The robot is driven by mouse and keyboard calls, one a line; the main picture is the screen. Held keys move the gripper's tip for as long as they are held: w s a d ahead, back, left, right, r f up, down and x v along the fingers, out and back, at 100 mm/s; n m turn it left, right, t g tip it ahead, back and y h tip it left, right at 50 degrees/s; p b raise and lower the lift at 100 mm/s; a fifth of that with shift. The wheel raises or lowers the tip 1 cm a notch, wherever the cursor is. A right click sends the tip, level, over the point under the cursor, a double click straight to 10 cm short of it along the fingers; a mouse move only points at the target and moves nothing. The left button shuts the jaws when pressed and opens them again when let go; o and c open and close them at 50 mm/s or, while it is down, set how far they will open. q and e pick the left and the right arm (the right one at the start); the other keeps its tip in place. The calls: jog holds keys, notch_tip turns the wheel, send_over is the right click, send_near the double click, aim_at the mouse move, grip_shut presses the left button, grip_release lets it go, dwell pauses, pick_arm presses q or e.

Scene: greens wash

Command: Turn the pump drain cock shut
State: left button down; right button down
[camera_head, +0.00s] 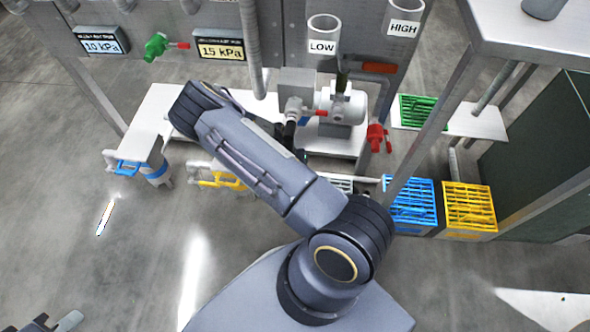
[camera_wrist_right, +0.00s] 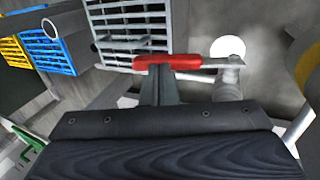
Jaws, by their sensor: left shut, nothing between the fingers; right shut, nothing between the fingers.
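A small cock with a red lever handle (camera_head: 315,113) sits beside the white pump (camera_head: 341,103); I take it for the drain cock. In the right wrist view, its red handle (camera_wrist_right: 168,62) lies crosswise, joined by a metal stem to a grey pipe (camera_wrist_right: 229,78). My right gripper (camera_wrist_right: 160,88) is shut, its fingers close against the handle; I cannot tell whether they touch. In the head view my right arm hides most of that gripper. My left gripper (camera_head: 55,323) is shut and empty at the lower left, away from the pump.
Two tubes marked LOW (camera_head: 322,38) and HIGH (camera_head: 404,15) stand above. Blue (camera_head: 411,204) and yellow (camera_head: 468,207) crates stand right. The floor at left is mostly clear.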

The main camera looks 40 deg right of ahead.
jog(key=shift+s+d+f+b, duration=0.25)
jog(key=shift+s+f, duration=0.05)
jog(key=shift+f, duration=0.25)
jog(key=shift+s+d+f+b, duration=0.25)
jog(key=shift+s+f, duration=0.05)
jog(key=shift+f, duration=0.25)
jog(key=p+v, duration=0.3)
jog(key=v, duration=0.5)
jog(key=shift+f, duration=0.1)
